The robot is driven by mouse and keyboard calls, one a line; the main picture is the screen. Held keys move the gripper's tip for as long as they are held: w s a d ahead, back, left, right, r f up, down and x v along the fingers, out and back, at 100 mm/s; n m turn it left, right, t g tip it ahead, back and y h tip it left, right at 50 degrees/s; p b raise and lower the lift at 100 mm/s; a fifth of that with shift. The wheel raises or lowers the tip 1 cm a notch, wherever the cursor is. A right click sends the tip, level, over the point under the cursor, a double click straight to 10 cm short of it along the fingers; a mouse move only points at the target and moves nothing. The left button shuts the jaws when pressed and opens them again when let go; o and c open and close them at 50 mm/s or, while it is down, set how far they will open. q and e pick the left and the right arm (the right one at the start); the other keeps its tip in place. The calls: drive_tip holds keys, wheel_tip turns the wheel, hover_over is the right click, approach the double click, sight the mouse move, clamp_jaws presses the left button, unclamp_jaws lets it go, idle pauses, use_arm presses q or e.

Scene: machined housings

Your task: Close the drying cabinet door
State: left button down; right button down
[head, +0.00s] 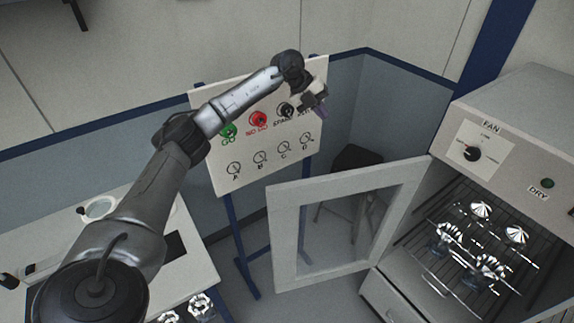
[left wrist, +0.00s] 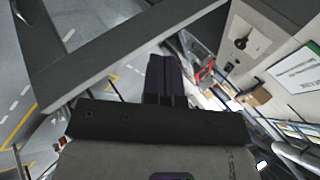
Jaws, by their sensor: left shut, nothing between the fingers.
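The drying cabinet (head: 520,115) stands at the right with its front open. Its door (head: 285,245), a pale frame around a window, is swung wide open to the left of the cabinet. My left gripper (head: 316,101) is shut and empty. In the head view it shows above the door, in front of the button board. In the left wrist view its closed fingers (left wrist: 165,78) show with a grey frame bar, likely the door (left wrist: 120,50), beyond them. I cannot tell whether they touch. My right gripper is not in view.
Shiny metal parts (head: 481,209) sit on wire racks inside the cabinet. A board with buttons and hooks (head: 222,178) stands behind my left arm. A dark stool (head: 355,158) stands behind the door. A white table (head: 190,270) is at the lower left.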

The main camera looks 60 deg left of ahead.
use_arm(q)
drive_tip(key=s+f+n+g, duration=0.2)
drive_tip(key=s+n+g, duration=0.1)
drive_tip(key=s+g, duration=0.5)
drive_tip(key=s+d+f, duration=0.3)
drive_tip(key=d+f, duration=0.4)
drive_tip(key=f, duration=0.2)
drive_tip(key=shift+d+f+n+t, duration=0.2)
drive_tip(key=shift+f+n+t, duration=0.1)
drive_tip(key=shift+f+t, duration=0.1)
drive_tip(key=shift+d+r, duration=0.1)
